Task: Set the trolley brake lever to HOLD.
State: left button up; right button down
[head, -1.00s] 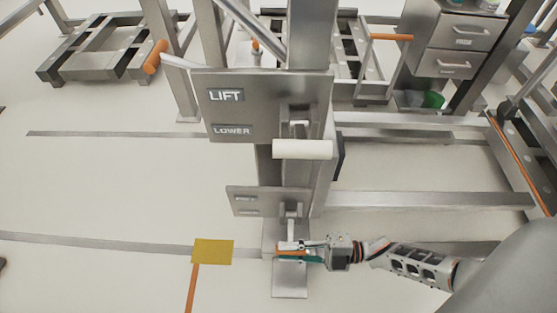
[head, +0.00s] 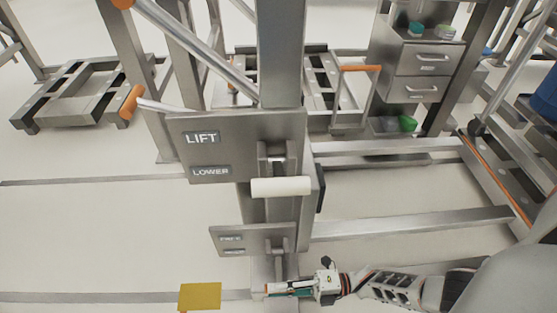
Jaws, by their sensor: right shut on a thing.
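The lower steel lever plate (head: 226,240) is on the upright post, with two small labels too blurred to read. Its brake lever (head: 285,263) reaches down from a slot at the plate's right side. My right gripper (head: 284,288) comes in from the lower right and is shut on the lever's handle end, just below the plate. The fingers mostly hide the handle. My left gripper is not in view.
Above is a larger plate (head: 200,158) marked LIFT and LOWER, with a white roller handle (head: 281,187). A yellow floor square (head: 200,296) lies to the left. A low steel beam (head: 410,224) runs right. Behind stands a drawer cabinet (head: 420,70).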

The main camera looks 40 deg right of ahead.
jog(key=shift+w+d, duration=0.35)
jog(key=shift+w, duration=0.05)
jog(key=c, duration=2.1)
grip_release()
jog(key=shift+o, duration=1.3)
jog(key=shift+a, duration=0.15)
jog(key=shift+s, duration=0.1)
jog(key=shift+s, duration=0.1)
jog(key=v, duration=1.2)
